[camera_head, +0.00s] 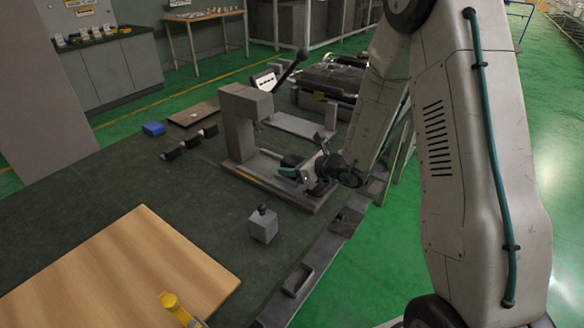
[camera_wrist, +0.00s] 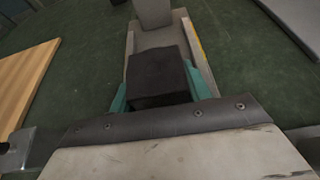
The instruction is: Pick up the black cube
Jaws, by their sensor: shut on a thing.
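The black cube (camera_wrist: 158,75) shows in the wrist view between the two teal fingers of my gripper (camera_wrist: 157,88). The fingers press on its left and right sides, and the housing at the bottom of the view hides its near part. In the head view my gripper (camera_head: 292,172) is low over the base of a grey press-like machine (camera_head: 240,115). The cube (camera_head: 291,160) shows there as a small dark shape at the fingers. I cannot tell whether it touches the base.
A grey block with a dark knob (camera_head: 263,225) stands nearer on the dark green bench (camera_head: 130,190). A wooden board (camera_head: 120,275) lies front left. Small black blocks (camera_head: 190,142) and a blue box (camera_head: 154,129) lie left of the machine. A dark lever (camera_head: 290,70) rises behind it.

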